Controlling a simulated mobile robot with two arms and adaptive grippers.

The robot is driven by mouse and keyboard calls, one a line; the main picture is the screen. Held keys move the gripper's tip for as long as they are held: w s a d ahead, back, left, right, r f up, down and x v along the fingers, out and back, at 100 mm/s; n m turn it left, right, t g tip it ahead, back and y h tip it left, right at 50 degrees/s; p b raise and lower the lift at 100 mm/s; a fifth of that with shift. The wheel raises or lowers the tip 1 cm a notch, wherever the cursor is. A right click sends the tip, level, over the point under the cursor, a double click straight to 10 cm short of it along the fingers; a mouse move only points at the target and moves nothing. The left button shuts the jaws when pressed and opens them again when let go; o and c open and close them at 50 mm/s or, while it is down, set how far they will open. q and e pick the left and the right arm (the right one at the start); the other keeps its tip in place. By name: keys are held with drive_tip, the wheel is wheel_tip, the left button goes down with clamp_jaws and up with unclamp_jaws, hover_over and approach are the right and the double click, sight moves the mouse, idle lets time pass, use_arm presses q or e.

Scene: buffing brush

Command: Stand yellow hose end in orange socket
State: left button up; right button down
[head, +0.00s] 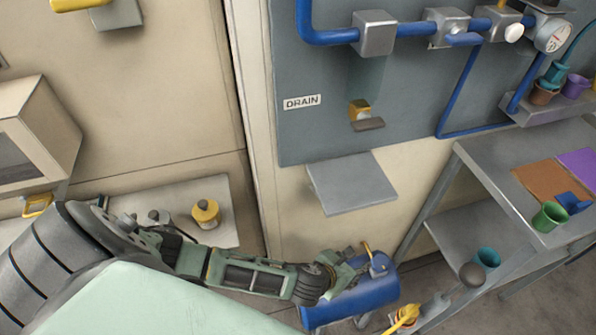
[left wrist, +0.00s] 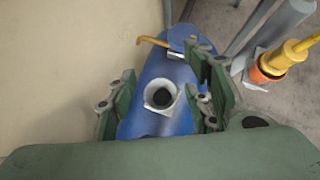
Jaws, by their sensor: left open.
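The yellow hose end (left wrist: 300,48) is at the upper right of the left wrist view. Its lower end meets the orange socket (left wrist: 266,73), which sits on a pale grey base; how deep it sits I cannot tell. In the head view the yellow hose end (head: 406,314) shows at the bottom edge, right of the blue tank. My left gripper (head: 345,272) is open and empty, over the blue tank and apart from the hose end. In the left wrist view its fingers (left wrist: 166,98) spread on both sides of a white-rimmed hole. My right gripper is not in view.
The blue tank (head: 362,298) stands below a grey wall shelf (head: 350,183). A grey metal table (head: 500,180) with cups is at the right. Blue pipes (head: 330,37) run along the wall panel. A yellow-topped knob (head: 206,212) stands on a ledge at the left.

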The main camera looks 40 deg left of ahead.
use_arm(q)
drive_tip(key=f, duration=0.3)
drive_tip(key=f+b, duration=0.1)
drive_tip(key=shift+a+f, duration=0.2)
drive_tip(key=shift+a, duration=0.15)
drive_tip(key=s+d+r+n+g+y+p, duration=0.1)
drive_tip(key=s+r+n, duration=0.3)
drive_tip(key=r+n, duration=0.3)
drive_tip(key=s+r+n, duration=0.4)
drive_tip(key=r+n, duration=0.2)
drive_tip(key=n, duration=0.4)
drive_tip(key=s+a+f+n+g+p, duration=0.1)
drive_tip(key=s+a+f+n+g, duration=0.1)
drive_tip(key=n, duration=0.6)
drive_tip(key=s+a+f+n+g+p, duration=0.1)
drive_tip(key=s+a+n, duration=0.3)
drive_tip(key=n, duration=0.4)
drive_tip(key=shift+s+a+f+n+g+y, duration=0.3)
drive_tip(key=shift+s+a+f+n+g, duration=0.1)
drive_tip(key=shift+s+f+g, duration=0.3)
drive_tip(key=shift+d+f, duration=0.1)
